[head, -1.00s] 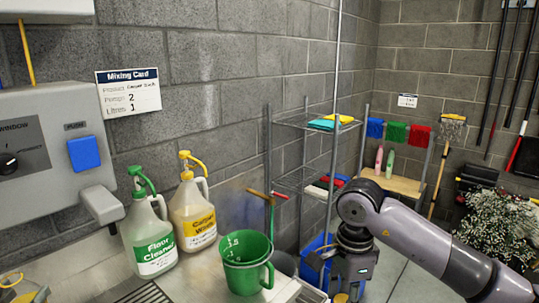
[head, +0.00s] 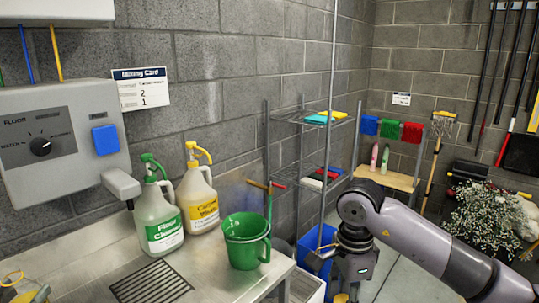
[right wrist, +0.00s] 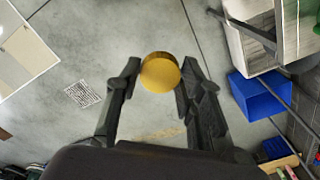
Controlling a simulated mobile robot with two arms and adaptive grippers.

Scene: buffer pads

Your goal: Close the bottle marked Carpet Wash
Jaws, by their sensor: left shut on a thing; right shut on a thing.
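The bottle with the yellow label (head: 203,213) stands on the steel counter, with a yellow pump head (head: 198,153) on it. Its label reads roughly Carpet Wash. My right gripper (head: 345,290) hangs right of the counter, pointing down. In the right wrist view its fingers (right wrist: 159,85) are shut on a round yellow cap (right wrist: 160,72), held above the floor. My left gripper (head: 36,296) is at the bottom left corner, mostly cut off by the frame.
A Floor Cleaner bottle (head: 159,222) with a green pump stands left of the yellow-labelled one. A green jug (head: 244,243) stands near the counter's right end. A drain grate (head: 152,283) lies in front. A dispenser (head: 65,136) and mixing card (head: 141,89) are on the wall.

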